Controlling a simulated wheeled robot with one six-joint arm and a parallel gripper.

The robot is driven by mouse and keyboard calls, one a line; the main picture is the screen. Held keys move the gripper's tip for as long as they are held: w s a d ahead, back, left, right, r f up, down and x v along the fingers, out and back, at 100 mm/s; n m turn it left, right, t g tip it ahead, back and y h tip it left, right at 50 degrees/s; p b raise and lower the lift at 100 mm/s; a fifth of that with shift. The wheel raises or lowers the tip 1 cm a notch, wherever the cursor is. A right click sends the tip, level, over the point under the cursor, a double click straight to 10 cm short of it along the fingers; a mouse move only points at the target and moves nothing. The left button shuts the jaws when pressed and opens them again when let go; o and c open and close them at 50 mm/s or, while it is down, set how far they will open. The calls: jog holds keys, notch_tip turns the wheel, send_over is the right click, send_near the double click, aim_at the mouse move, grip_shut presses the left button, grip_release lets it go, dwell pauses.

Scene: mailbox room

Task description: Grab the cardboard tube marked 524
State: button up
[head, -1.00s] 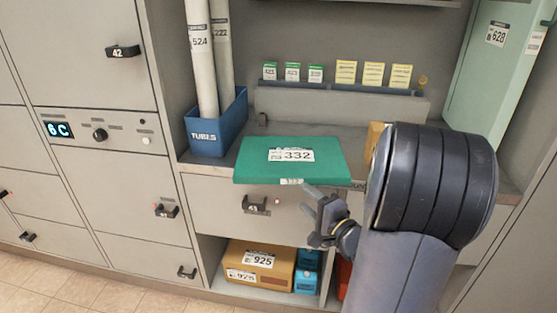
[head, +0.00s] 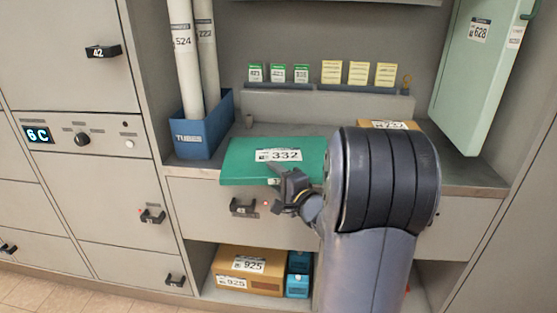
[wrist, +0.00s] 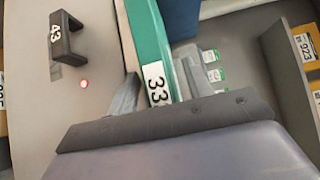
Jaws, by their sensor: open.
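The cardboard tube marked 524 (head: 184,60) is a tall white tube with a label near its top, standing in the blue TUBES bin (head: 203,137) at the counter's left end. A second tube marked 222 (head: 207,60) stands just to its right. My gripper (head: 282,186) is open, at the front edge of the green 332 parcel (head: 245,158), below and to the right of the bin. In the wrist view the fingers (wrist: 160,92) lie on either side of the parcel's labelled edge. Whether they touch it I cannot tell. The tubes are not recognisable in the wrist view.
Drawer handle 43 (head: 243,206) is below the parcel. Several green and yellow cards (head: 331,72) stand along the back ledge. A light green 628 parcel (head: 470,80) stands at right. Cardboard box 925 (head: 248,268) is on the lower shelf.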

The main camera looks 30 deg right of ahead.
jog(key=shift+c, duration=0.2)
grip_shut()
dwell(0.4)
